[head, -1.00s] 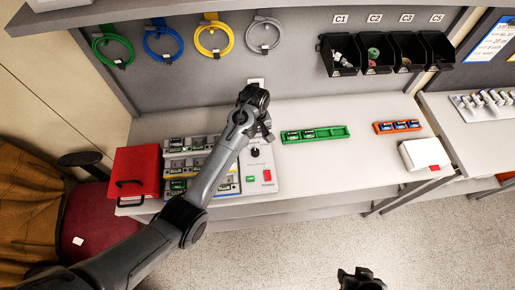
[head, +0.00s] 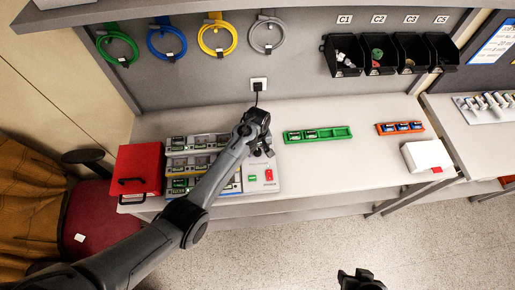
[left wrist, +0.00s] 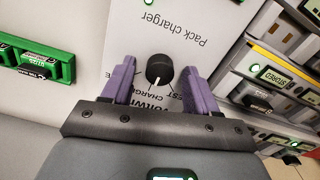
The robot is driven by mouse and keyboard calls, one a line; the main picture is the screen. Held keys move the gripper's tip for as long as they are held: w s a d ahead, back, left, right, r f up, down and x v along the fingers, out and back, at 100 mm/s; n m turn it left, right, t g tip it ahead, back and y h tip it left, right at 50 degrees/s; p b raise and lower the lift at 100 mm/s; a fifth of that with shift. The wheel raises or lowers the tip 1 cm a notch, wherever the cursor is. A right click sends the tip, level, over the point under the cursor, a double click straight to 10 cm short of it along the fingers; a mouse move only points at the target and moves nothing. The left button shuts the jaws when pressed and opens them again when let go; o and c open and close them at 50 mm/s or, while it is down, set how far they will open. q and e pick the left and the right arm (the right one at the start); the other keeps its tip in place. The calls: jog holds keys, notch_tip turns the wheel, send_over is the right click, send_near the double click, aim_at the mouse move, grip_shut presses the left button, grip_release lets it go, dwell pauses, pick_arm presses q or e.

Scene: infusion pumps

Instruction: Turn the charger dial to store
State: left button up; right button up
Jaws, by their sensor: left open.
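The pack charger (head: 262,182) is a light grey panel on the bench with a red switch and a green light. Its round black dial (left wrist: 159,70) shows in the left wrist view, with a white mark pointing down and slightly left, toward the CHARGE label. A TEST label is partly visible on the right; a label ending in E shows at the left. My left gripper (left wrist: 160,82) is open, its purple fingers on either side of the dial with gaps. In the head view my left gripper (head: 262,150) hides the dial. My right gripper (head: 360,279) is at the bottom edge, its jaws unclear.
Battery racks (head: 190,160) stand left of the charger, beside a red box (head: 140,168). A green tray (head: 318,134) lies to the right, with an orange tray (head: 400,128) and white box (head: 428,155) farther right. The bench between is clear.

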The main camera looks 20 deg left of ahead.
pick_arm(q)
jog(key=shift+c, duration=0.4)
jog(key=c, duration=1)
jog(key=shift+o, duration=0.2)
jog(key=shift+r+m+p, duration=0.15)
jog(key=shift+m+p, duration=1.45)
jog(key=shift+m, duration=0.3)
jog(key=m+p, duration=0.1)
jog(key=m, duration=0.2)
jog(key=shift+m+p, duration=0.3)
jog(key=shift+m, duration=0.8)
jog(key=shift+f, duration=0.2)
